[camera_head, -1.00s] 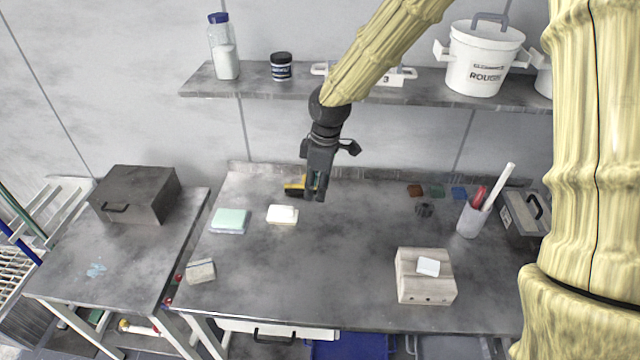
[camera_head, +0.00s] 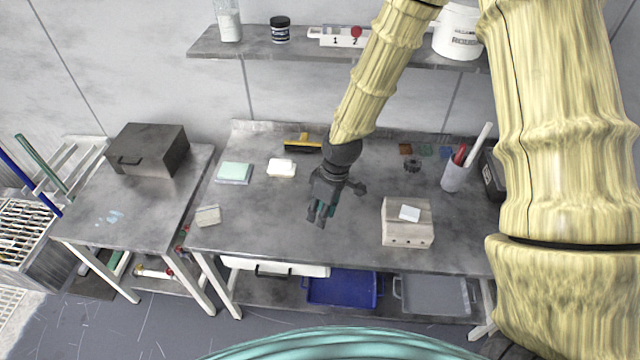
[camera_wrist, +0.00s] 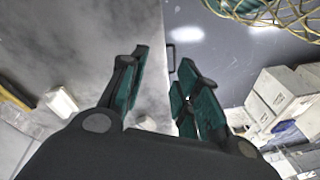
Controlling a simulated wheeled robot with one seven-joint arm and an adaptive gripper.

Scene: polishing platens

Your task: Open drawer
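The white drawer (camera_head: 310,268) sits under the front edge of the grey worktable, and its dark bar handle (camera_head: 272,271) faces me. It looks closed, though its front is seen at a steep angle. In the wrist view a handle (camera_wrist: 171,58) shows at the table edge, ahead of and between the fingers. My gripper (camera_head: 318,218) hangs above the table top, fingers down, behind the front edge and up and right of the handle. In the wrist view my gripper (camera_wrist: 163,85) has its teal-padded fingers apart with nothing between them. It is not touching the handle.
A wooden block (camera_head: 407,232) with a white piece on top stands right of my gripper. A blue bin (camera_head: 343,290) and a grey bin (camera_head: 436,294) lie on the lower shelf, right of the drawer. A side table (camera_head: 130,215) stands left. Floor in front is clear.

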